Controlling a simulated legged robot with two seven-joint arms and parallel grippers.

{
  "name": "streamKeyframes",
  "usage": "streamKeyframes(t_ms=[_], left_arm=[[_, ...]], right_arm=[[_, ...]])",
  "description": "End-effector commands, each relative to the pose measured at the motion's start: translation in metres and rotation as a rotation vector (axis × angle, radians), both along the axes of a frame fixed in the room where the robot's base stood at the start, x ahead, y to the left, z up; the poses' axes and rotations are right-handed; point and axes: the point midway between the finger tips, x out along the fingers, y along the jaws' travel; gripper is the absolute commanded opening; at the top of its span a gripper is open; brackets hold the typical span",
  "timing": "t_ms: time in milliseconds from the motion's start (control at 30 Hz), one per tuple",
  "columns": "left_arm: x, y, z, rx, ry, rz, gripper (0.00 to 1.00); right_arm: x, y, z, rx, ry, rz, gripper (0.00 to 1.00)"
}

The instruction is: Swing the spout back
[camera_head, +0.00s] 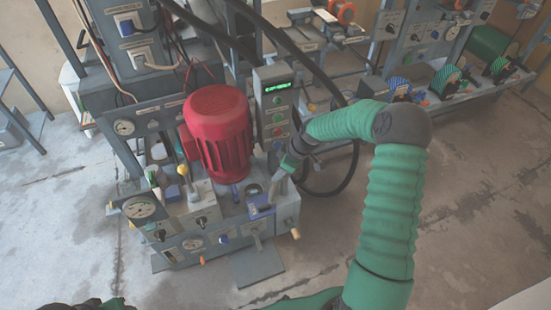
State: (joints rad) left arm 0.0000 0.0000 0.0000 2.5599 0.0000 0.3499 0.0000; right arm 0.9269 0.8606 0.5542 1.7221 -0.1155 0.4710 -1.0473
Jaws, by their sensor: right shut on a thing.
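The press machine (222,228) stands at centre left, with a large red motor (217,122) on top. My right arm reaches in from the lower right and bends down to the machine's right deck. My right gripper (273,193) is shut at a small part there, which I take to be the spout; the gripper largely hides it. A blue part (262,207) sits just below the gripper, and a round dark opening (253,189) is beside it on the left. My left gripper is not in view; only a dark and green piece of mine shows at the bottom left edge.
A control box (272,100) with a green display stands behind the gripper, close to my forearm. Black hoses (310,62) arc over behind it. Gauges (139,207) and knobs line the machine's front. The concrete floor (480,215) at right is clear.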

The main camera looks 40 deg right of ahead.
Motion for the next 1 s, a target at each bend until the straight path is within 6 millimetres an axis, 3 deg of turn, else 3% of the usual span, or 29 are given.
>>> streamKeyframes(t_ms=[33,100,400,1000], left_arm=[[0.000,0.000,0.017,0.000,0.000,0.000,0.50],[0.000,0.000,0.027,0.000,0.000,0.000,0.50],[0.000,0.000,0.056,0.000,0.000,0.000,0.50],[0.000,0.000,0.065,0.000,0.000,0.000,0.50]], right_arm=[[-0.003,-0.003,0.008,0.005,0.003,0.039,0.00],[-0.006,-0.006,0.007,0.003,0.002,0.104,0.00],[-0.016,-0.021,0.003,0.001,0.000,0.388,0.00],[-0.023,-0.043,-0.001,-0.004,0.000,0.749,0.00]])
